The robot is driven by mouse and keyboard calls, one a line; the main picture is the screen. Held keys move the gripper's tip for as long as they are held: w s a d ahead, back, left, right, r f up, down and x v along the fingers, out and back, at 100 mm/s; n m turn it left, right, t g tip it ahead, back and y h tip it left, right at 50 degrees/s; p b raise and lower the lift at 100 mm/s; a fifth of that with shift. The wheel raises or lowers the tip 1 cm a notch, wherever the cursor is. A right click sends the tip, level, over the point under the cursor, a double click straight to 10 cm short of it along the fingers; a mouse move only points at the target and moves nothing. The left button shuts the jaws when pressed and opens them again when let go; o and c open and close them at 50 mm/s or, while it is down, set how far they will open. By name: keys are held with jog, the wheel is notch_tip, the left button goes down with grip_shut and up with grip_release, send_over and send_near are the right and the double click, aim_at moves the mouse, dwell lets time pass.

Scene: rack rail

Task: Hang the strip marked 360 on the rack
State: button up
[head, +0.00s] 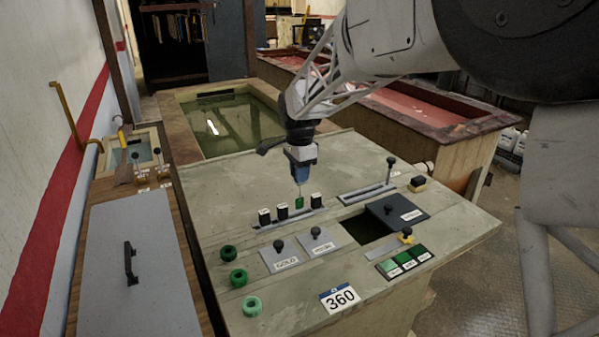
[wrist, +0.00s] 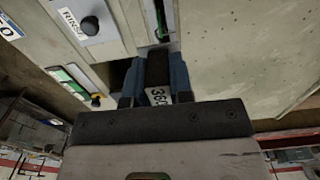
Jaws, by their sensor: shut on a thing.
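My gripper (head: 301,173) is shut on the black head of a strip, above the slotted rail (head: 291,219) on the bench. In the wrist view, the head's white label (wrist: 158,96) reads 360, partly cut off between the blue fingers. The strip (head: 299,202) hangs down thin and pale to a green end. In the head view this end lines up with the gap between the black heads (head: 282,211) standing in the rail. I cannot tell whether it is above the slot or entering it. A card marked 360 (head: 340,299) lies at the bench's front.
Knobbed grey plates (head: 286,256), a dark lid (head: 397,211) beside an opening, and a second slotted rail (head: 366,194) with an upright knobbed rod lie around. Green round pieces (head: 239,278) line the left side. Behind is a tank of green liquid (head: 232,124).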

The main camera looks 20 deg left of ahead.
aim_at(299, 198)
jog(key=shift+f, duration=5.7)
jog(key=o, duration=0.9)
jog(key=shift+r, duration=0.15)
jog(key=shift+r, duration=3.35)
jog(key=shift+d, duration=0.1)
